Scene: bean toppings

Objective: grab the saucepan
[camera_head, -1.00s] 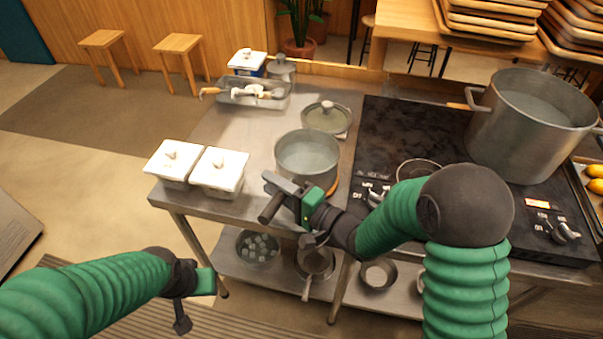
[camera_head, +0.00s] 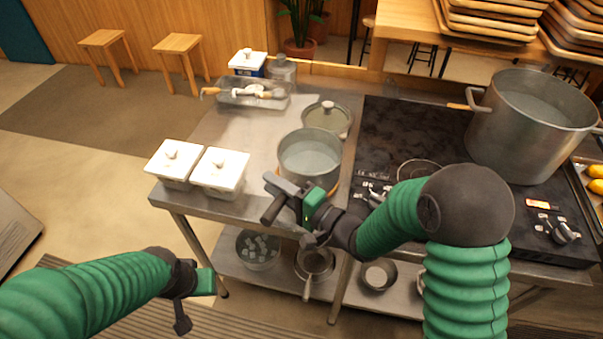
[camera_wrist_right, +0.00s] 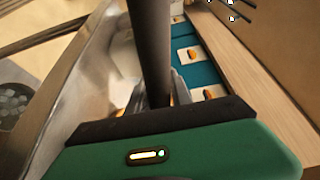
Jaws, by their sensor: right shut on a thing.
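The grey saucepan (camera_head: 309,160) is at the counter's front part, left of the stove, with pale liquid inside. My right gripper (camera_head: 276,196) is at its near side, shut on it, apparently by its dark handle; the hold is partly hidden in the head view. In the right wrist view a dark bar (camera_wrist_right: 150,50), which looks like the handle, runs up between the fingers. My left gripper (camera_head: 182,312) hangs low at the left, away from the counter; its opening cannot be made out.
Two white lidded containers (camera_head: 220,170) stand left of the saucepan. A lidded pot (camera_head: 328,116) stands behind it. The stove (camera_head: 400,130) with a large stockpot (camera_head: 530,125) is to the right. A utensil tray (camera_head: 248,95) is at the back. Bowls and a pan (camera_head: 315,262) sit below.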

